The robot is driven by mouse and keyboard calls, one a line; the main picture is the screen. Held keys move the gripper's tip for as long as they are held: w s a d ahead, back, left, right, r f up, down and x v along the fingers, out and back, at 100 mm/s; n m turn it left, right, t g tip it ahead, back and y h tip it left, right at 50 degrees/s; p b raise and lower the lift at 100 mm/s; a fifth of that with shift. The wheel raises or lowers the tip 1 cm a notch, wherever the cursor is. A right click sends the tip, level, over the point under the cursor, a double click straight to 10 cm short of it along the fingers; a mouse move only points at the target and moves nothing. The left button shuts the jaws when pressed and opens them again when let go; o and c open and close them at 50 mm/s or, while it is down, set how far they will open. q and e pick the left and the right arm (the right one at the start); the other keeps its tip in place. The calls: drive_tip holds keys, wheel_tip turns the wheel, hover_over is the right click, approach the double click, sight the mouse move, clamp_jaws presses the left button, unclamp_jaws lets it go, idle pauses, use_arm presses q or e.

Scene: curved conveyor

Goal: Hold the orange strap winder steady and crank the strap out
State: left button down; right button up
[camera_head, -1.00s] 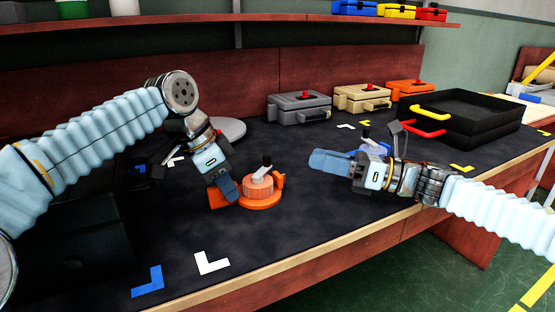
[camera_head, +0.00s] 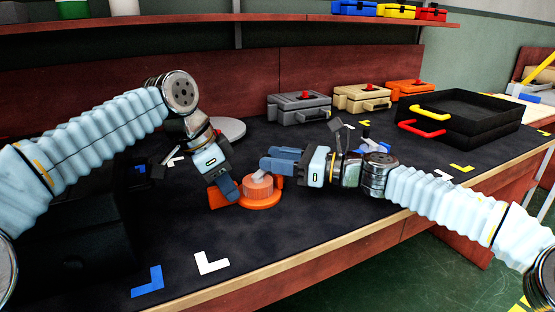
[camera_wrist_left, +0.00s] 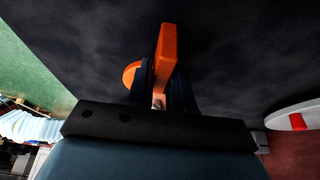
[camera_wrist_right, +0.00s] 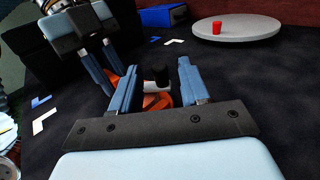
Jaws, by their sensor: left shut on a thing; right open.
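The orange strap winder (camera_head: 262,202) stands on the dark mat near its front edge, with an orange strap coil and a grey crank arm on top. My left gripper (camera_head: 226,200) is shut on the winder's orange tab at its left side; the tab (camera_wrist_left: 167,50) shows between the fingers in the left wrist view. My right gripper (camera_head: 275,163) is open above the winder, from the right. In the right wrist view, the crank's black knob (camera_wrist_right: 160,74) stands between the spread right fingers, apart from both. In the head view the knob is hidden by the right fingers.
A grey round plate (camera_head: 228,130) lies behind my left gripper. Grey (camera_head: 298,107), tan (camera_head: 362,98) and orange (camera_head: 410,89) boxes stand along the back. Black stacked trays (camera_head: 470,118) stand at the right. The mat in front of the winder is clear apart from corner marks.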

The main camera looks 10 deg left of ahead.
clamp_jaws()
